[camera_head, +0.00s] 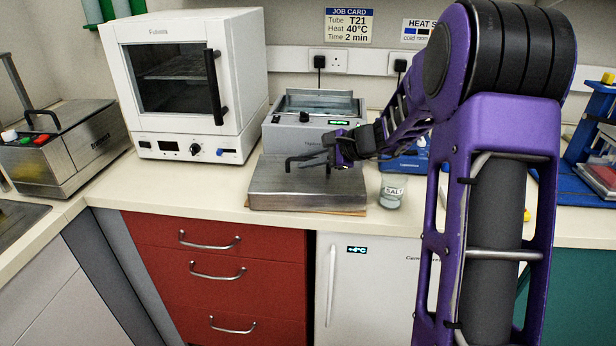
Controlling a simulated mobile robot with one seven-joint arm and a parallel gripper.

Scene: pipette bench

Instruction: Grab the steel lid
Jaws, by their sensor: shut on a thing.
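The steel lid (305,190) is a flat, box-shaped brushed metal cover with a dark handle on top. It rests on or just above a thin brown board at the front edge of the bench, in front of the grey water bath. My gripper (318,161) reaches in from the right with its dark fingers at the lid's handle. It is shut on the handle. The exact contact is small and partly hidden by the fingers.
The open grey water bath (312,125) stands just behind the lid. A glass jar marked SALT (391,193) stands close to the lid's right side. A white oven (190,85) is at the left, and a blue device (405,160) is behind the jar.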

